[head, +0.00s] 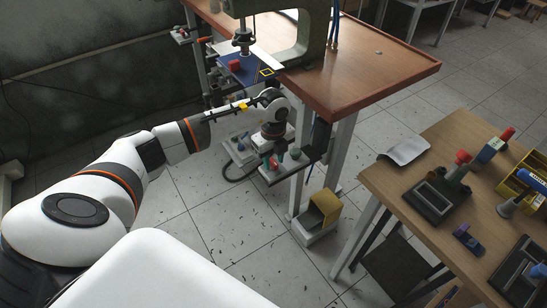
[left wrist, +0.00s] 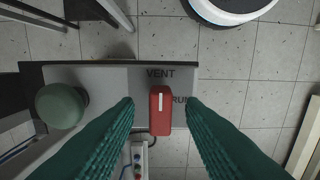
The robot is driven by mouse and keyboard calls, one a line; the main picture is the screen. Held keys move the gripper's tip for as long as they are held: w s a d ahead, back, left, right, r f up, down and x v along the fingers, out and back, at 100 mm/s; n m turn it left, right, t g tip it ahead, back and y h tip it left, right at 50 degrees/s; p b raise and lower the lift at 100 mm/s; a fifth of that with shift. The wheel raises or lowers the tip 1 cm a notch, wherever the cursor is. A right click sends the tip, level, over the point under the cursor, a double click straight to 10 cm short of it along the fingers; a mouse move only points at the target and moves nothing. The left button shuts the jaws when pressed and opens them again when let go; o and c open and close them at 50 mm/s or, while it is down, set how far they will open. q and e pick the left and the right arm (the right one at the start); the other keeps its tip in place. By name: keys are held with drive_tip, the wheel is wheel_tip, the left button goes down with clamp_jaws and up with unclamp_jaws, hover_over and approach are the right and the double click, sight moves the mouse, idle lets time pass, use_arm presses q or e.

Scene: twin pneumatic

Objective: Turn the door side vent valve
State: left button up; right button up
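The vent valve has a red bar handle (left wrist: 160,110) with a white line. In the left wrist view it points up toward the word VENT on a grey panel (left wrist: 100,76). A second word at its right, apparently RUN, is partly hidden. My left gripper (left wrist: 161,112) is open, its dark green ribbed fingers on either side of the handle with gaps visible. In the head view my left gripper (head: 268,162) points down over the small valve panel beside the press bench; the red handle (head: 273,163) shows there only in part. My right gripper is out of view.
A round green knob (left wrist: 60,105) stands left of the handle on the same panel, also visible in the head view (head: 295,153). The press bench (head: 370,75) rises beside the panel. A yellow bin (head: 324,207) is below. A second bench (head: 410,190) with tools stands right.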

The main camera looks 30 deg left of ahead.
sight(273, 161)
use_arm(q)
wheel_tip(273, 161, up, 12)
drive_tip(key=b, duration=0.1)
idle(0.4)
idle(0.3)
